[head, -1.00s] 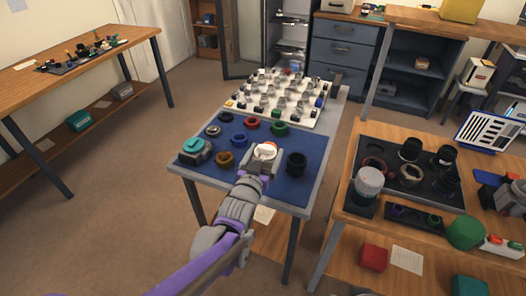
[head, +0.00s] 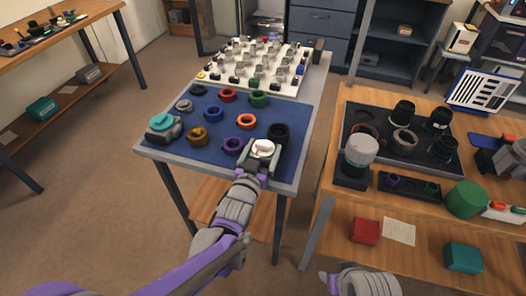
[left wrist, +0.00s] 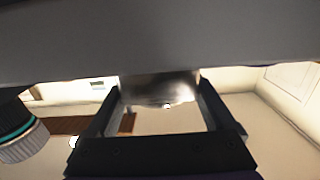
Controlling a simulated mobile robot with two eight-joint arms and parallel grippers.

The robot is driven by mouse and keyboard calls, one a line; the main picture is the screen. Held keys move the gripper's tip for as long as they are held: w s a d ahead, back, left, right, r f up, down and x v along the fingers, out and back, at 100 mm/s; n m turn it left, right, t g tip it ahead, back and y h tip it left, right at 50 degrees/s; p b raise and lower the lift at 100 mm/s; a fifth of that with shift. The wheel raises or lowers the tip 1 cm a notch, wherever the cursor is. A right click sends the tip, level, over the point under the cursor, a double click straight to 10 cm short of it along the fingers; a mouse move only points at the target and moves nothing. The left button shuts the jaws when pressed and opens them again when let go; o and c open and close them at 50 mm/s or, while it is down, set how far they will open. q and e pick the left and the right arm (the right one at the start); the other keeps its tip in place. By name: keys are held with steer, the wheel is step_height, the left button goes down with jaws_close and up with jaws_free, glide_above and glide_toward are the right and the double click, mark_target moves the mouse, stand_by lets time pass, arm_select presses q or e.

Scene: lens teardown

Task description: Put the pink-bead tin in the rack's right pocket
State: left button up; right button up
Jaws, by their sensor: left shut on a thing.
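My left gripper (head: 262,155) is shut on a small round tin with a white top (head: 263,147), near the front edge of the blue mat. In the left wrist view, a shiny metallic body (left wrist: 160,88) sits between the two fingers (left wrist: 160,105). No pink beads can be made out, so I cannot tell its bead colour. Part of my right gripper (head: 328,281) shows at the bottom edge; its jaws are unclear. A small dark holder (head: 410,196) with purple and green pieces stands on the right table. A white slotted rack with blue edges (head: 482,92) stands behind it.
The blue mat (head: 210,118) holds several coloured rings, a black ring (head: 279,132) and a teal-topped device (head: 162,123). A white board (head: 215,80) full of small parts lies behind. A dark tray (head: 375,150) with lens parts is on the right table. A floor gap separates the tables.

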arm_select(q)
steer(key=shift+f, duration=0.3)
steer(key=o, duration=0.9)
steer(key=shift+f, duration=0.15)
steer(key=shift+o, duration=0.9)
steer(key=shift+r, duration=0.2)
